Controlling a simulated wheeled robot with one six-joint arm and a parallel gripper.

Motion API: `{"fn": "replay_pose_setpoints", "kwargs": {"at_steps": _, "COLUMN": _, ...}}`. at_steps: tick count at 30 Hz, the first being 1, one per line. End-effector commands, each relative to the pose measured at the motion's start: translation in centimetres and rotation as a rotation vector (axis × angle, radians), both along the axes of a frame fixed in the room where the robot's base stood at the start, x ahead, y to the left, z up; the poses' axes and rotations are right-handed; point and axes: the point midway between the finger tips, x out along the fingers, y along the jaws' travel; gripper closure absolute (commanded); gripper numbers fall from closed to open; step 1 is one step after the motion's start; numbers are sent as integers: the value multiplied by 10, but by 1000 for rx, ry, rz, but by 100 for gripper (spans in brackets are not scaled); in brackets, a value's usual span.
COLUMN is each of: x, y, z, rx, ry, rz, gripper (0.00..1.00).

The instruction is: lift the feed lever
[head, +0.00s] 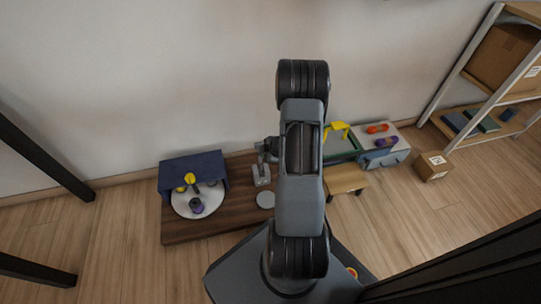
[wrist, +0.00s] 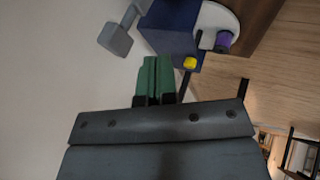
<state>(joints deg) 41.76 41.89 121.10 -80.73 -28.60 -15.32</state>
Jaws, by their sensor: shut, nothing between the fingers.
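The likely feed lever is a small light-grey upright piece (head: 261,174) on the brown base board (head: 235,228), right of the blue housing (head: 195,165). In the wrist view a grey bar with a block end (wrist: 117,38) stands at upper left; I cannot tell whether it is the same lever. My gripper (head: 264,148) is close behind the grey piece in the head view, and contact cannot be judged. In the wrist view the green fingers of my gripper (wrist: 155,65) are together with nothing between them, apart from the grey bar.
A white disc (head: 182,207) with a purple spool (head: 197,206) and a yellow-topped part (head: 189,178) sits before the blue housing. A cardboard box (head: 430,166) is on the floor.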

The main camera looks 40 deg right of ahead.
Motion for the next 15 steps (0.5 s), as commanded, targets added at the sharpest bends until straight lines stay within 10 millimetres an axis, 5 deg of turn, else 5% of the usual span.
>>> {"fn": "replay_pose_setpoints", "kwargs": {"at_steps": 3, "x": 12, "y": 3, "z": -22, "rx": -1, "ry": 0, "rz": 1, "gripper": 100}}
{"fn": "replay_pose_setpoints", "kwargs": {"at_steps": 15, "x": 45, "y": -14, "z": -20, "rx": -1, "ry": -1, "rz": -2, "gripper": 100}}
